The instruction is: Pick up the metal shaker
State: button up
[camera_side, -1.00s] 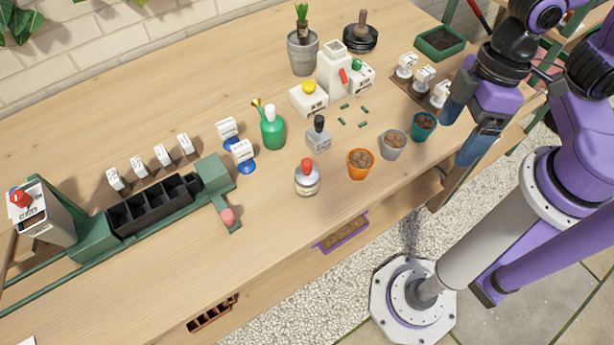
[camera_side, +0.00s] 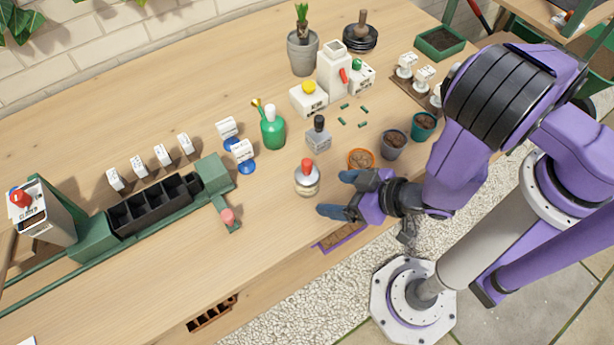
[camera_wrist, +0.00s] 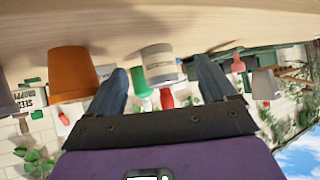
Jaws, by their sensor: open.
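The metal shaker (camera_side: 307,181), a silver, labelled canister with a red top, stands upright on the bench in the side view. My gripper (camera_side: 341,195) is open and empty, low over the bench's front edge, with its fingers pointing left toward the shaker. A gap shows between the fingertips and the shaker. In the wrist view, which is upside down, the shaker (camera_wrist: 160,66) appears between the two spread fingers of my gripper (camera_wrist: 162,78), beyond their tips. Its red top hangs lowest there.
An orange pot (camera_side: 361,157) stands close behind my upper finger, and also shows in the wrist view (camera_wrist: 72,75). A grey pot (camera_side: 393,147), a black-handled grey block (camera_side: 318,138) and a green bottle (camera_side: 272,130) stand nearby.

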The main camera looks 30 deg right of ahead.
aim_at(318, 183)
jog(key=t, duration=0.1)
jog(key=w+t+y, duration=0.1)
jog(key=shift+d+r+n+t, duration=0.1)
jog(key=shift+r+n+t, duration=0.2)
jog(key=shift+r+n, duration=0.1)
jog(key=shift+w, duration=0.1)
jog(key=x, duration=0.7)
jog(key=shift+w, duration=0.1)
jog(key=shift+c, duration=0.3)
jog(key=c, duration=1)
